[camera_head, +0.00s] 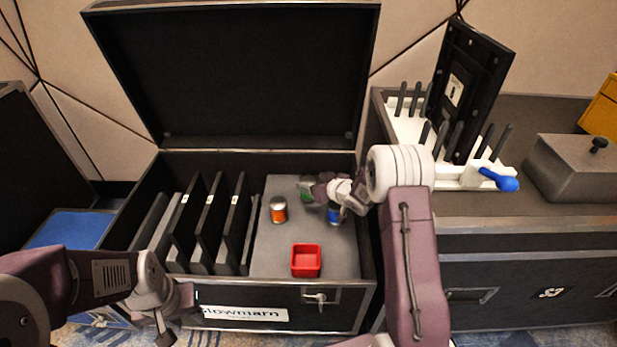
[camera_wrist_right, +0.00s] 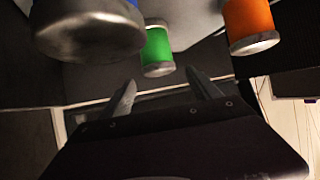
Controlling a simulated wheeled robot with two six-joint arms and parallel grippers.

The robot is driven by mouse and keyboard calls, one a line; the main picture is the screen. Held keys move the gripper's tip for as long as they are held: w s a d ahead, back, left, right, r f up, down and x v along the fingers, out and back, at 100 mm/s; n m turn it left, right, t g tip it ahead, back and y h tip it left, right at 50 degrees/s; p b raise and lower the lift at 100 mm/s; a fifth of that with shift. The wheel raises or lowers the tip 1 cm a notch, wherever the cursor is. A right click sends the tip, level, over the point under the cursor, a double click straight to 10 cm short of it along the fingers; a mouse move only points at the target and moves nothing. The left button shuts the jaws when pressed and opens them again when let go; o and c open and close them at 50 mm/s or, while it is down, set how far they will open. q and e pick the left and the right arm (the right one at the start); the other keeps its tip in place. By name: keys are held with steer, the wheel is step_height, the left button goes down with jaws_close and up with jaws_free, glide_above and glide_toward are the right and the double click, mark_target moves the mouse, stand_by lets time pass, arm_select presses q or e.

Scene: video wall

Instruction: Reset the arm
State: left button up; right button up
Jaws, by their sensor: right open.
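My right gripper (camera_head: 314,190) is over the grey surface in the open case, among small cans. Its two fingers are apart in the right wrist view (camera_wrist_right: 163,90), with nothing between them. A green can (camera_wrist_right: 157,50) stands beyond the fingertips; part of it shows in the head view (camera_head: 306,195). A blue can (camera_head: 334,215) is just below my right wrist and looms close at upper left in the wrist view (camera_wrist_right: 90,30). An orange can (camera_head: 279,210) stands to the left, apart from the gripper. My left gripper (camera_head: 178,318) is low at the case's front left; its jaws are unclear.
A red square tray (camera_head: 306,273) sits near the case's front edge. Several dark panels (camera_head: 208,225) stand upright at left inside the case (camera_head: 250,315). At right, a white rack (camera_head: 408,128) holds a tilted black panel (camera_head: 470,90), beside a blue-ended handle (camera_head: 500,180) and grey box (camera_head: 575,165).

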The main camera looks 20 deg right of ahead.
arm_select(q)
steer(key=shift+r+p, duration=0.4)
steer(key=shift+r, duration=0.4)
arm_select(e)
steer(key=v, duration=0.3)
steer(key=shift+s, duration=0.15)
